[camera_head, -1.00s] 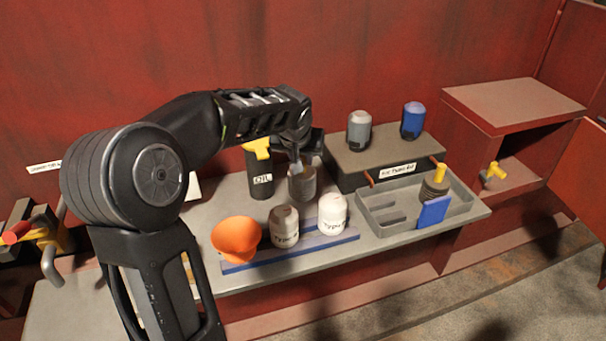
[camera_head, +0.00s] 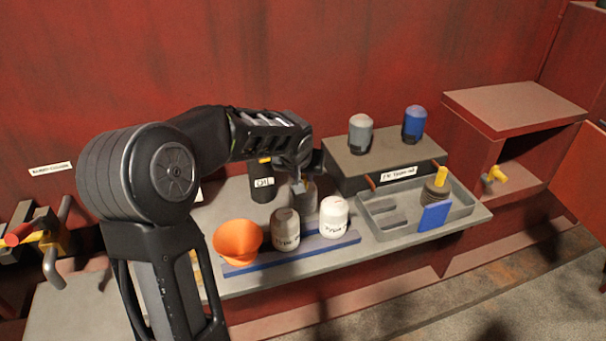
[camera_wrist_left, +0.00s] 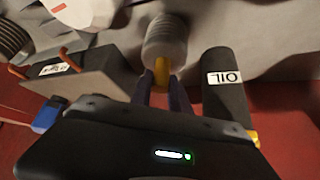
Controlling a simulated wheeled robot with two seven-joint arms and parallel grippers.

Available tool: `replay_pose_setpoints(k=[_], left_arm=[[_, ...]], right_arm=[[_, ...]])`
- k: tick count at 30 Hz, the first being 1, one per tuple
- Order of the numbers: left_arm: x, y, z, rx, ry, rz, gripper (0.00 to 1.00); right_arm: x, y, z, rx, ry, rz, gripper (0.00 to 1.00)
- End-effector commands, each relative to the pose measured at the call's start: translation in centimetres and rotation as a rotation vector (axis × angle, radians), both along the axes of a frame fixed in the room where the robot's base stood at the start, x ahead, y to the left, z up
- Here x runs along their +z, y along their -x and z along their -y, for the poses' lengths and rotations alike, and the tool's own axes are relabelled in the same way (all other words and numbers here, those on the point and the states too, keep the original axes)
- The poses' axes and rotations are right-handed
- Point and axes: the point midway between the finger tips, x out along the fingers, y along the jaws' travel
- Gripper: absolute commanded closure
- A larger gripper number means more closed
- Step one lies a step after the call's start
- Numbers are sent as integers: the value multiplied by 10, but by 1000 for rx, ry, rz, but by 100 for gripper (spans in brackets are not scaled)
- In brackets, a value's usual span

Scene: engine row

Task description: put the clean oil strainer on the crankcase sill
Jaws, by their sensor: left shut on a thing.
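A grey ribbed cylinder with a yellow handle, which looks like the strainer (camera_wrist_left: 166,38), shows in the left wrist view. My left gripper (camera_wrist_left: 161,88) is shut on the yellow handle, with a finger on either side. In the head view my left gripper (camera_head: 300,180) is over the bench, beside the black OIL can. The strainer (camera_head: 308,195) is partly hidden there, and I cannot tell if it touches the bench. At right, a red housing (camera_head: 515,105) has an open bay with a ledge (camera_head: 520,180), possibly the crankcase sill. My right gripper is not in view.
The OIL can (camera_head: 263,187) stands close to my gripper. An orange bowl (camera_head: 237,241), a grey canister (camera_head: 285,230) and a white canister (camera_head: 333,217) are in front. A grey tray (camera_head: 385,227) holds a dark ribbed piece (camera_head: 434,191). A raised box (camera_head: 375,158) carries two bottles.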

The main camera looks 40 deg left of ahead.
Motion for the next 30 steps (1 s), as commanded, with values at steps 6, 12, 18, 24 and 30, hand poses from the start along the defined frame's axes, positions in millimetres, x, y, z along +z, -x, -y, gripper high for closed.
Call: replay_pose_setpoints(k=[6, 12, 18, 24, 30], left_arm=[[-2, 0, 0, 0, 0, 0, 70], [-2, 0, 0, 0, 0, 0, 57], [-2, 0, 0, 0, 0, 0, 57], [6, 3, 2, 0, -1, 2, 57], [35, 18, 10, 0, -1, 6, 57]], right_arm=[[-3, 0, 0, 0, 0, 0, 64], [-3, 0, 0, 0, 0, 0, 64], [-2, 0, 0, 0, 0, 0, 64], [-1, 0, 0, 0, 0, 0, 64], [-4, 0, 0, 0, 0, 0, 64]])
